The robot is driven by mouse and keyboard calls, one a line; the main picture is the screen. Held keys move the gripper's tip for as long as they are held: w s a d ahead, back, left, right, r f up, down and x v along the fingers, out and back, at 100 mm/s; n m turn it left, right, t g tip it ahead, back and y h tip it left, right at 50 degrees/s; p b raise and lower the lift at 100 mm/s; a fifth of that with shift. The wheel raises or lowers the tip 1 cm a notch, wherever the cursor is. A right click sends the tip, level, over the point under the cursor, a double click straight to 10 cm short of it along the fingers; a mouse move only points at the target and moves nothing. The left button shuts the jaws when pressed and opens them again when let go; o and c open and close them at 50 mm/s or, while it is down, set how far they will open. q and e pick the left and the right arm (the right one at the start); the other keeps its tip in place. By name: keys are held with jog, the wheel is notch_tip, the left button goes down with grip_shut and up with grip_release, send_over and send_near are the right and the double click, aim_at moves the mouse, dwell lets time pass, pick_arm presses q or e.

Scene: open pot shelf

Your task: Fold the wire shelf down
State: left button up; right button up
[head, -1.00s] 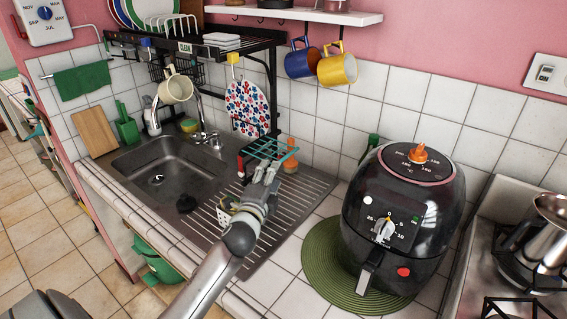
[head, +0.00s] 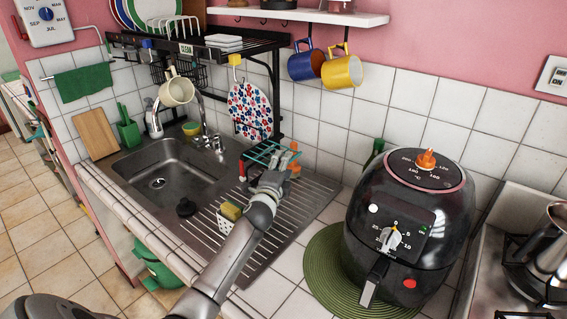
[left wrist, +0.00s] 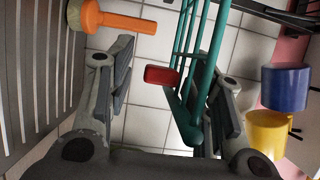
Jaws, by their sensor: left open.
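The wire shelf (head: 262,149) is a small teal wire frame above the ribbed drainer, against the tiled wall. Part of it is hidden behind my left gripper (head: 286,160) in the head view. In the left wrist view, the teal wires (left wrist: 186,50) run down between the open fingers of my left gripper (left wrist: 168,65), nearer the right finger. A red tab (left wrist: 160,76) sticks out from the shelf's side into the gap. The fingers are apart and hold nothing; I cannot tell whether the right finger touches the wires. My right gripper is out of view.
An orange-handled brush (left wrist: 115,19) is close to the left finger. A white basket with a yellow sponge (head: 231,210) stands on the drainer (head: 300,205). The sink (head: 165,178) is left and a black air fryer (head: 412,225) right. Mugs (head: 341,70) hang above.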

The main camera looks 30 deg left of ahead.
pick_arm(q)
jog(key=shift+w+a, duration=0.2)
jog(key=shift+w, duration=0.4)
jog(key=shift+s+f, duration=0.1)
grip_shut()
